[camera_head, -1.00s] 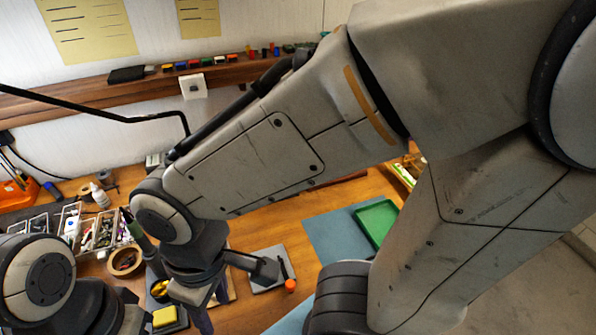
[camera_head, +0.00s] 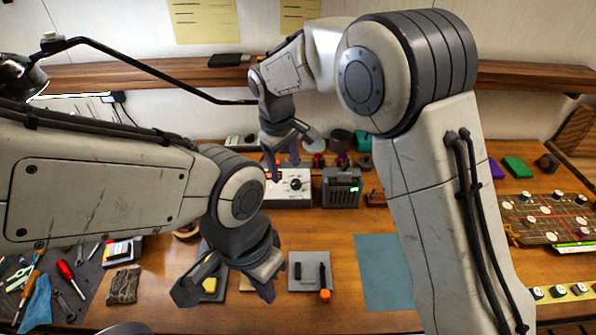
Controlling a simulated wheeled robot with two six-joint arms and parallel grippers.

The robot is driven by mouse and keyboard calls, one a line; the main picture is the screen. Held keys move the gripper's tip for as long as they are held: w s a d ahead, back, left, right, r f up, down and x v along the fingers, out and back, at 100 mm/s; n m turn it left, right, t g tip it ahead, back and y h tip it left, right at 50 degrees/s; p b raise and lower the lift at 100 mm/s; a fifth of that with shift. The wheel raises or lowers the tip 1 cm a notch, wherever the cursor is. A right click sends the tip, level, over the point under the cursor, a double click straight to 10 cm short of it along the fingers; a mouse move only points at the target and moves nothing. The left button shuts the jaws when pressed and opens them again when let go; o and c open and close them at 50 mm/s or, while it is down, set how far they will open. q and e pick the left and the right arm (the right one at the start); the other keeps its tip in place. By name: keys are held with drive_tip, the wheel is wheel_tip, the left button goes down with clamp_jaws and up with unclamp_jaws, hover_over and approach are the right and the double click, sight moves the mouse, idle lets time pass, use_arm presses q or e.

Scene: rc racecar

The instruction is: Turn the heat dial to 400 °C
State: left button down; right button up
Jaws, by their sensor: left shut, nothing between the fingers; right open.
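The heat dial (camera_head: 295,184) is a small dark knob on the front of a white box (camera_head: 290,201) on the workbench by the wall. Its scale is too small to read. My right gripper (camera_head: 284,168) hangs over the top of the white box with its fingers apart and pointing down. One fingertip is near the dial; I cannot tell if it touches. My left gripper (camera_head: 265,292) is lower and nearer the front of the bench. It is shut and empty, above a small board beside a yellow pad (camera_head: 210,285).
A dark grey unit (camera_head: 341,188) stands right of the white box. A grey tile with a black, orange-tipped tool (camera_head: 325,293) lies in front. A blue mat (camera_head: 383,270) lies right of it, partly behind my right arm. Tools (camera_head: 66,270) clutter the left.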

approach(297, 182)
drive_tip(key=shift+h, duration=0.4)
drive_tip(key=f+p, duration=0.1)
drive_tip(key=f, duration=0.2)
drive_tip(key=f+p, duration=0.1)
drive_tip(key=f, duration=0.1)
drive_tip(key=w+f+p, duration=0.1)
drive_tip(key=f, duration=0.2)
drive_tip(key=shift+d+f+p, duration=0.25)
drive_tip(key=shift+f+p, duration=0.05)
drive_tip(key=shift+p, duration=0.1)
clamp_jaws()
